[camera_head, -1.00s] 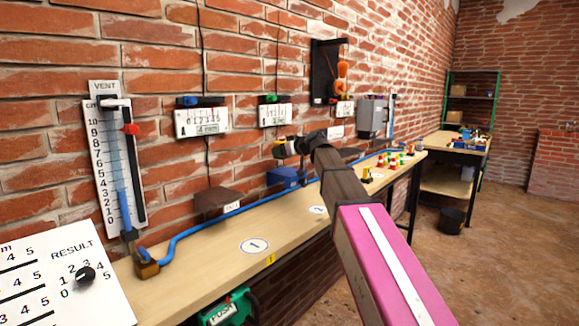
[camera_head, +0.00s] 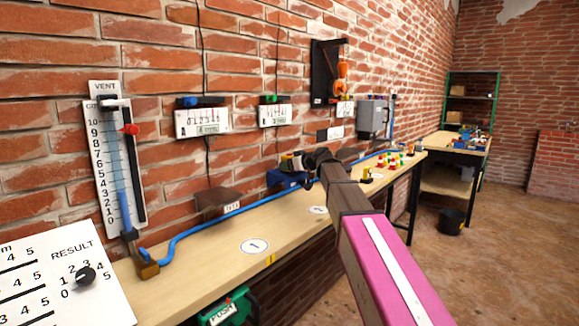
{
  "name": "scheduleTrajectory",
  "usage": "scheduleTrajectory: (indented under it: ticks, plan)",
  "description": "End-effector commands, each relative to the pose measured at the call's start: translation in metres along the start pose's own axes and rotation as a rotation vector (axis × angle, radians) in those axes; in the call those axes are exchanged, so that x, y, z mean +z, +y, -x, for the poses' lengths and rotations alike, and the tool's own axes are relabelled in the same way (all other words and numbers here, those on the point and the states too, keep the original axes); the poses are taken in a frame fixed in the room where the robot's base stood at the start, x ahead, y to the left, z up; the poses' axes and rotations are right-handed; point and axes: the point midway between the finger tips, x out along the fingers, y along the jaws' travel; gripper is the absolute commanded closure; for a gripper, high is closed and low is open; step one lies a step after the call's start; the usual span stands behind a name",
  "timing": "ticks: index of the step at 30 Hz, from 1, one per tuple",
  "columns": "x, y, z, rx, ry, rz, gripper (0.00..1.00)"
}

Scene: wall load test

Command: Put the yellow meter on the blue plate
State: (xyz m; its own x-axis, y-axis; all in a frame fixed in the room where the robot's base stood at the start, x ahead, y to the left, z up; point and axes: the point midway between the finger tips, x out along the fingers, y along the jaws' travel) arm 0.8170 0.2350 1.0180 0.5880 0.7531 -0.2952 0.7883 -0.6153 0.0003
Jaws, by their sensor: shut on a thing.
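My gripper (camera_head: 308,160) is at the end of my arm, near the brick wall above the bench. It is shut on the small yellow meter (camera_head: 291,161), which shows only in part, as a yellowish and dark shape. The blue plate (camera_head: 276,178) is a small ledge at the wall, directly below the meter in the picture. My gripper and arm hide its right part. I cannot tell whether the meter touches the plate.
A brown ledge (camera_head: 213,205) with a label is on the wall to the left. The wooden bench (camera_head: 215,255) runs below, with a blue hose (camera_head: 190,233) along it. Coloured pieces (camera_head: 393,161) stand farther right. Wall gauges (camera_head: 201,122) hang above.

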Motion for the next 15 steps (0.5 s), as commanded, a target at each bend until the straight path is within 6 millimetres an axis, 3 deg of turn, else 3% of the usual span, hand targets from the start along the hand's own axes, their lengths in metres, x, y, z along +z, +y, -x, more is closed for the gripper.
scheduleTrajectory:
  ticks: [3,4,6,15]
  plan:
    - [0.0025,0.0000,-0.0008,0.000,0.001,-0.001,0.75]
    - [0.0027,0.0000,-0.0009,0.000,0.000,0.000,0.34]
    - [0.0025,0.0000,-0.0008,0.000,0.000,0.000,0.15]
    - [0.0014,0.0001,-0.0005,0.000,0.000,0.000,0.15]
